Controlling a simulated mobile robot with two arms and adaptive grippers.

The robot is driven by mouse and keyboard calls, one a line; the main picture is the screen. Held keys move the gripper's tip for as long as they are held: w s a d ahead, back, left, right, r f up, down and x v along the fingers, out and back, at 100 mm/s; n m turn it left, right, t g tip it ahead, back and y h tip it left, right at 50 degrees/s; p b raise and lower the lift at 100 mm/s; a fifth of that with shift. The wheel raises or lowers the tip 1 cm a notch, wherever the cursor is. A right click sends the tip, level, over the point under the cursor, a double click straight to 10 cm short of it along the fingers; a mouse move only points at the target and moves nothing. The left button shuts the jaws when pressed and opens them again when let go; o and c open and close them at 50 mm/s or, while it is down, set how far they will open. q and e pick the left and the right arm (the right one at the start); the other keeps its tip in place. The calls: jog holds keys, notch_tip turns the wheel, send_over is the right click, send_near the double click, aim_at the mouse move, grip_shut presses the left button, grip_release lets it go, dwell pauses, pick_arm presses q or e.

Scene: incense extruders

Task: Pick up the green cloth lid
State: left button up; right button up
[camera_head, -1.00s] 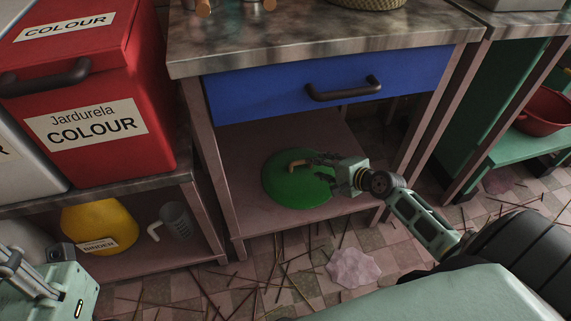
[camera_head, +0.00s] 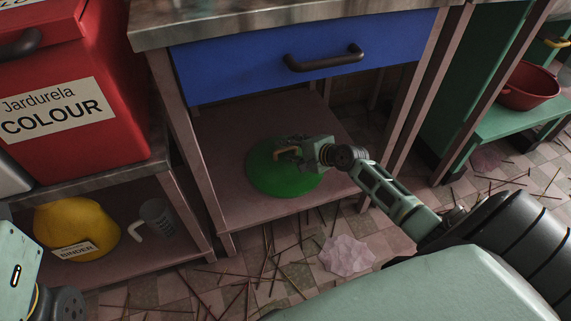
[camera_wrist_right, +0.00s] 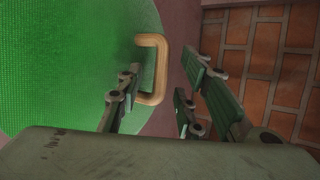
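The green cloth lid (camera_head: 268,177) is a round green disc with a tan wooden loop handle (camera_head: 284,150), on the lower shelf under the blue drawer. My right gripper (camera_head: 293,151) is over the lid at its handle. In the right wrist view the lid (camera_wrist_right: 60,60) fills the left side. Its handle (camera_wrist_right: 160,62) lies between the open fingers of my right gripper (camera_wrist_right: 165,80), closer to the left finger, which covers part of it. I cannot tell whether they touch. My left arm shows only in part at the lower left; its fingers are not in view.
The blue drawer (camera_head: 245,76) and worktop (camera_head: 230,28) overhang the shelf (camera_head: 233,130), with table legs on both sides. A yellow binder container (camera_head: 75,225) and grey jug (camera_head: 157,215) stand on the left shelf. Thin sticks and a pinkish lump (camera_head: 346,255) lie on the floor.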

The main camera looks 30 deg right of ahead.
jog(key=shift+c, duration=0.4)
grip_shut()
jog(key=shift+r, duration=0.1)
